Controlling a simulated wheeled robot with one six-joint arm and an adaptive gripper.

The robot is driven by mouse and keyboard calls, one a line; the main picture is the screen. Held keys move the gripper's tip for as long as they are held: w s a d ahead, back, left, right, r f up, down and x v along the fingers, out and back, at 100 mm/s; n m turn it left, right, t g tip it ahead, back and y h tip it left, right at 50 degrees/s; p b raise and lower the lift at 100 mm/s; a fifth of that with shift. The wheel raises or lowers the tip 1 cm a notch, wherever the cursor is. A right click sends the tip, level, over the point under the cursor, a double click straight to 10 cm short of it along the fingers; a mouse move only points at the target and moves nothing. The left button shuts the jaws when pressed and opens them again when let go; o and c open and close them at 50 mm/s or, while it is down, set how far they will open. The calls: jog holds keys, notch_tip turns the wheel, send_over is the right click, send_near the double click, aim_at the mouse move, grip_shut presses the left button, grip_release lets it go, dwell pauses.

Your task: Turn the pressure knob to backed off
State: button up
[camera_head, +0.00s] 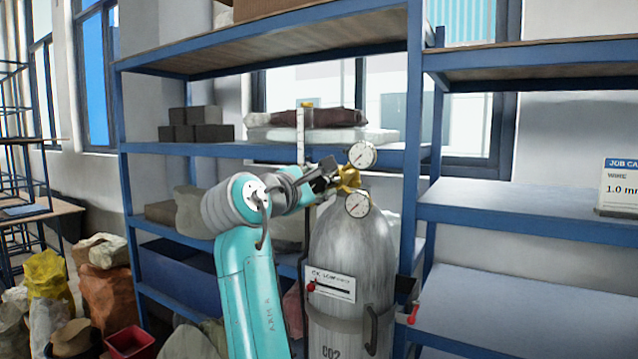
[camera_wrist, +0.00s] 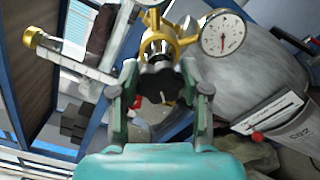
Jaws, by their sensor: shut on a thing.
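The pressure knob (camera_wrist: 158,84) is black with a pale pointer mark and sits on the front of a brass regulator (camera_wrist: 168,42). In the head view the brass regulator (camera_head: 347,178) is on top of a grey CO2 cylinder (camera_head: 350,250), with two round white gauges (camera_head: 362,155) beside it. My gripper (camera_wrist: 160,92) reaches the knob from the front, one finger on each side, and is shut on it. In the head view my gripper (camera_head: 328,178) meets the regulator from the left and hides the knob.
A flow tube (camera_head: 301,135) stands upright left of the regulator. Blue shelving (camera_head: 408,120) surrounds the cylinder. A label plate (camera_head: 331,284) and red-handled parts (camera_head: 413,313) are lower down. A job card (camera_head: 618,187) stands on the right shelf, which is otherwise mostly clear.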

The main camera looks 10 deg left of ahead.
dwell(0.5)
jog(key=o, duration=1.1)
jog(key=shift+o, duration=0.2)
jog(key=v, duration=1.2)
